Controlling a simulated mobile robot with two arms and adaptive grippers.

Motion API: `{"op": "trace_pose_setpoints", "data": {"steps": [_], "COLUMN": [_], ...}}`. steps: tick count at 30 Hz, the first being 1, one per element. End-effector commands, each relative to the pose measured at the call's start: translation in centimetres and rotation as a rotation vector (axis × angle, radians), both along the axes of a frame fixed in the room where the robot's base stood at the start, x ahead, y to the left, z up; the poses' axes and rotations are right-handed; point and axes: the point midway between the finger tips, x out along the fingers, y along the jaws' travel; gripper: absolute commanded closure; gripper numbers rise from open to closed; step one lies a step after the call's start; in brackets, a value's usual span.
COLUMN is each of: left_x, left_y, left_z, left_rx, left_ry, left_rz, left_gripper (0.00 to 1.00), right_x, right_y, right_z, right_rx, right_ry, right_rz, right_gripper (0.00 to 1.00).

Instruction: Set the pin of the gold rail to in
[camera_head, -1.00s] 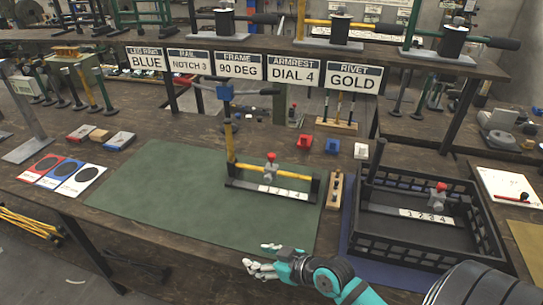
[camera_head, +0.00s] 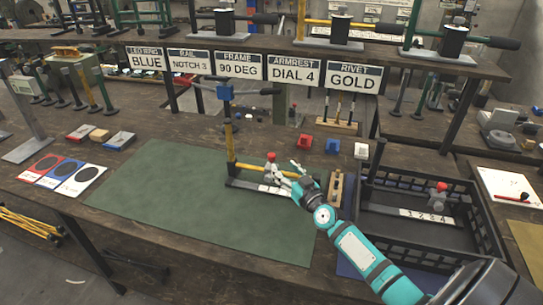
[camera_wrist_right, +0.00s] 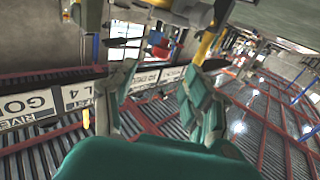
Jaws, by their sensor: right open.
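The gold rail (camera_head: 231,150) sits on the green mat (camera_head: 150,190), with a gold upright and a dark base. A grey slider with a red-topped pin (camera_head: 270,157) sits on the base by a white number plate (camera_head: 268,189). Whether the pin is in or out is too small to tell. My right gripper (camera_head: 286,174) is open just right of the slider and covers part of the number plate and gold bar. Contact cannot be told. In the right wrist view its two fingers (camera_wrist_right: 160,95) are spread with nothing between them. My left gripper is not in view.
A wooden block (camera_head: 336,190) stands close to my right wrist. The mat's left side is clear.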

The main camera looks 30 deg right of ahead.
Motion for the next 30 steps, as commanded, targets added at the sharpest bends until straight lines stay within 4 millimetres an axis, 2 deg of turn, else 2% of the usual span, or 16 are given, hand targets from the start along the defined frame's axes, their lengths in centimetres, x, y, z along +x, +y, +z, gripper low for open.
{"op": "trace_pose_setpoints", "data": {"steps": [1,6,12,18,26,30], "left_x": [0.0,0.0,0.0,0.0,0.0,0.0], "left_y": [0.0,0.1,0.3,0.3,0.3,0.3], "left_z": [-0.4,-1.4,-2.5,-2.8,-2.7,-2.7], "left_rx": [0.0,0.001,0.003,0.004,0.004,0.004], "left_ry": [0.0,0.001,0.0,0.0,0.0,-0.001], "left_rz": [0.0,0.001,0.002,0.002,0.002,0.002], "left_gripper": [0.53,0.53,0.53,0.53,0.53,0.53], "right_x": [1.3,4.8,7.7,8.9,9.0,9.0], "right_y": [-0.1,-0.4,-0.6,-0.7,-0.6,-0.6], "right_z": [0.0,-0.2,-0.3,-0.1,0.0,0.0], "right_rx": [0.0,0.001,0.0,0.0,0.0,0.0], "right_ry": [-0.003,-0.003,0.0,0.0,0.001,0.001], "right_rz": [0.0,0.0,0.001,0.001,0.002,0.002], "right_gripper": [0.49,0.49,0.49,0.49,0.49,0.67]}}
